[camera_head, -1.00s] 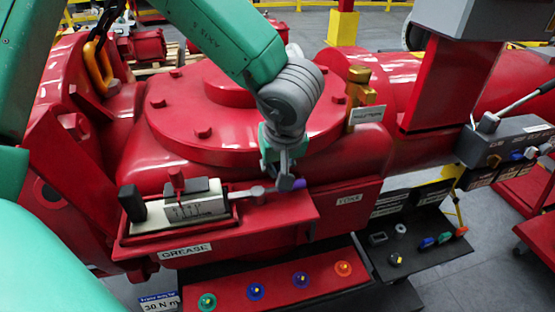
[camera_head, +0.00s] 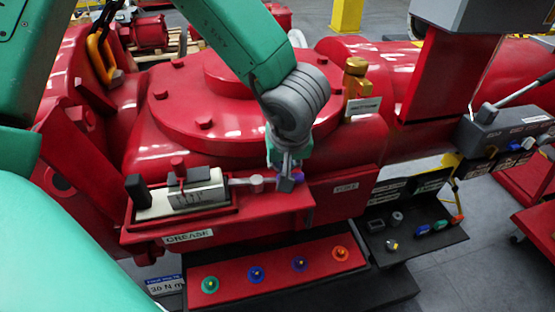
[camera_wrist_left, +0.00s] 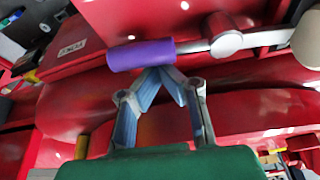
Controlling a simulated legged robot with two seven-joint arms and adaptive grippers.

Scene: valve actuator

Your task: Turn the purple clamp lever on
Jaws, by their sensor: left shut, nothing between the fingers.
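The clamp lever is a grey rod with a purple end (camera_head: 298,176), sticking out to the right from the cream block (camera_head: 192,194) in the head view. In the left wrist view the purple end (camera_wrist_left: 140,54) lies across the upper middle, with the grey rod (camera_wrist_left: 265,40) running right from it. My left gripper (camera_head: 284,180) is beside the purple end and partly covers it in the head view. In the left wrist view its fingertips (camera_wrist_left: 160,70) meet in a point at the purple end's edge. They are shut and empty; I cannot tell whether they touch it. My right gripper is not in view.
The red valve body (camera_head: 170,120) fills the space behind the lever. Below is a red panel with several coloured knobs (camera_head: 256,273). A brass fitting (camera_head: 356,78) stands at the right. A grey box with a lever (camera_head: 500,128) is at far right. A black shelf (camera_head: 425,250) holds small parts.

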